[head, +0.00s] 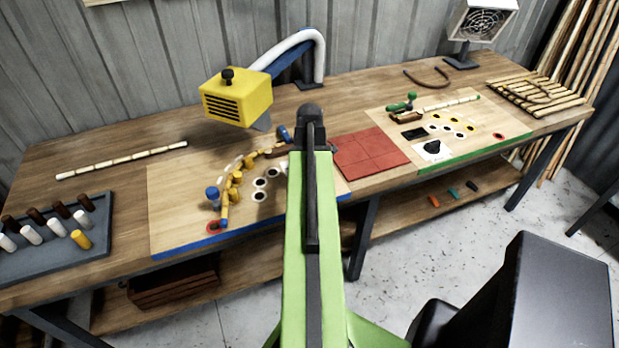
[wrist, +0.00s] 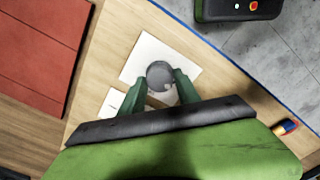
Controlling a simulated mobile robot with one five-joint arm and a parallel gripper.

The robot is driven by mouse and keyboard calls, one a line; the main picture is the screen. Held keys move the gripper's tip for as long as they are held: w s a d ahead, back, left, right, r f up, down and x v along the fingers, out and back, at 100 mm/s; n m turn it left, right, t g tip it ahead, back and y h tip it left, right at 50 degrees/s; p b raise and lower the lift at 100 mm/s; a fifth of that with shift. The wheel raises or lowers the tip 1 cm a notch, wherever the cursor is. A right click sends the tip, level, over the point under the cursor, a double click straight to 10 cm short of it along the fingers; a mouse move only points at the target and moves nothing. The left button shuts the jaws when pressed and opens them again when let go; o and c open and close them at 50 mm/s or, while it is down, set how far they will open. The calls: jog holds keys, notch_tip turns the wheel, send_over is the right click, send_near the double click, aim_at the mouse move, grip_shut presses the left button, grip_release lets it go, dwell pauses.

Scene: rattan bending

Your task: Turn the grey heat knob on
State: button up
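The grey heat knob (wrist: 160,75) is a round grey cap on a white plate (wrist: 146,54) in the wrist view. A small pale mark shows on its lower right side. My gripper (wrist: 161,80) has its dark green fingers on either side of the knob, with the tips right at its edges. Whether they press on it or stand slightly apart is unclear. In the head view my green arm reaches over the blue-edged board (head: 172,190), and hides the knob and the fingers.
Red tiles (head: 370,152) lie right of my arm. A yellow box on a hose (head: 237,96) stands behind the board. Yellow pegs (head: 237,178) line a curve left of my arm. A black knob (head: 433,148) sits on the green-edged board. A peg tray (head: 20,265) is far left.

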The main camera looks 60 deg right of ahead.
grip_shut()
jog(key=shift+m, duration=0.4)
jog(key=m, duration=0.3)
jog(key=shift+m, duration=0.4)
jog(key=m, duration=0.4)
jog(key=shift+m, duration=0.3)
jog(key=m, duration=0.8)
jog(key=shift+m, duration=0.3)
jog(key=shift+s, duration=0.1)
